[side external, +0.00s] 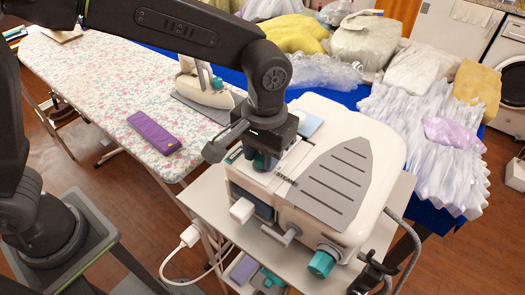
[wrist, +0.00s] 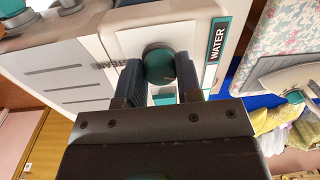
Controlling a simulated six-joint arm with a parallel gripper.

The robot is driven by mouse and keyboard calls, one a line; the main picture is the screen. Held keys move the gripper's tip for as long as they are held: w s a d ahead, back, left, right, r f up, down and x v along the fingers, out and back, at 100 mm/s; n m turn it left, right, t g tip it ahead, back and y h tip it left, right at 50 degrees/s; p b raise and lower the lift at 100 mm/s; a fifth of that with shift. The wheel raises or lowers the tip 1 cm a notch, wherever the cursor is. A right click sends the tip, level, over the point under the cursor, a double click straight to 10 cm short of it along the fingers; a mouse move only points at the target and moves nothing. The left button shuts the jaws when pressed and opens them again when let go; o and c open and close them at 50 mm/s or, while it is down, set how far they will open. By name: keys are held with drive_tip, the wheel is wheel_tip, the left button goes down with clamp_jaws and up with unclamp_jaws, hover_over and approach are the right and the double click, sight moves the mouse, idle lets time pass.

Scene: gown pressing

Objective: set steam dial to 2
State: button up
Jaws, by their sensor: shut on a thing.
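The steam dial (wrist: 158,62) is a round teal knob on the cream top of the steam station (side external: 378,150). In the wrist view it sits between the two dark fingers of my gripper (wrist: 159,78), which is shut on it. Part of a "STEAM" label (wrist: 112,65) shows beside the left finger. No numbers or pointer can be read, so I cannot tell the setting. In the side view my gripper (side external: 262,161) points down onto the station's top left part and mostly hides the dial.
A "WATER" label (wrist: 216,42) lies close to the dial. A second teal knob (side external: 321,263) is on the station's front. An iron (side external: 205,88) and a purple pad (side external: 154,131) rest on the floral ironing board (side external: 90,75). Clear plastic and garments lie behind.

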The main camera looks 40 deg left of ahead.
drive_tip(key=shift+m, duration=0.4)
drive_tip(key=m, duration=1.2)
drive_tip(key=shift+a+m, duration=0.1)
drive_tip(key=shift+m, duration=2.3)
drive_tip(key=o, duration=0.9)
drive_tip(key=shift+o, duration=0.2)
